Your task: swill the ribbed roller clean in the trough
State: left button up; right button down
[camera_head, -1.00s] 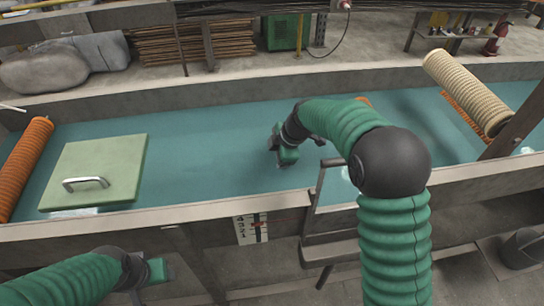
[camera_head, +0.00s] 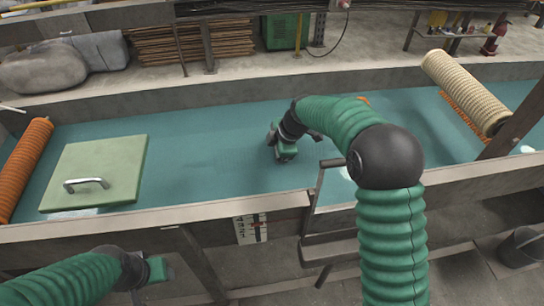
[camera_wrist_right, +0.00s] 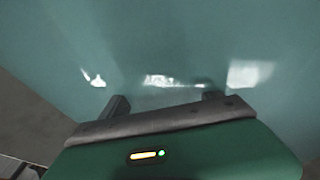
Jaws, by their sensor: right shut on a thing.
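The trough (camera_head: 250,200) runs across the head view, filled with cloudy teal water (camera_head: 200,150). My right gripper (camera_head: 280,156) reaches down to the water near the middle. In the right wrist view its fingers (camera_wrist_right: 165,101) stand apart, pointing at the water. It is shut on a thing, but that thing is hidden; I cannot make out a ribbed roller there. Orange ribbed rollers show at the left end (camera_head: 22,165) and at the right (camera_head: 466,112). A cream ribbed roller (camera_head: 465,90) lies at the right. My left gripper (camera_head: 155,270) is outside the trough; its jaws are unclear.
A pale green board (camera_head: 95,165) with a metal handle covers part of the trough at left. A dark post (camera_head: 515,120) crosses the right end. A metal bracket (camera_head: 318,195) stands at the front rim. Open water lies left of my right gripper.

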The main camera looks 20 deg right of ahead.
jog(key=shift+s+b, duration=0.4)
jog(key=shift+s, duration=0.05)
jog(key=shift+s+a+b, duration=0.2)
jog(key=shift+s+b, duration=0.4)
jog(key=shift+s, duration=0.65)
jog(key=shift+s+r, duration=0.1)
jog(key=shift+s, duration=0.1)
jog(key=shift+w+r+p, duration=0.1)
jog(key=shift+w+p, duration=0.2)
jog(key=shift+w, duration=0.15)
jog(key=shift+w+d+p, duration=0.2)
jog(key=shift+w+p, duration=0.5)
jog(key=shift+w, duration=0.85)
jog(key=shift+s+f+b, duration=0.2)
jog(key=shift+s+b, duration=0.1)
jog(key=shift+s, duration=0.1)
jog(key=shift+s+a+b, duration=0.15)
jog(key=shift+s+b, duration=0.15)
jog(key=shift+s, duration=0.5)
jog(key=shift+s+a+b, duration=0.1)
jog(key=shift+s+b, duration=0.2)
jog(key=shift+s, duration=0.5)
jog(key=shift+r, duration=0.1)
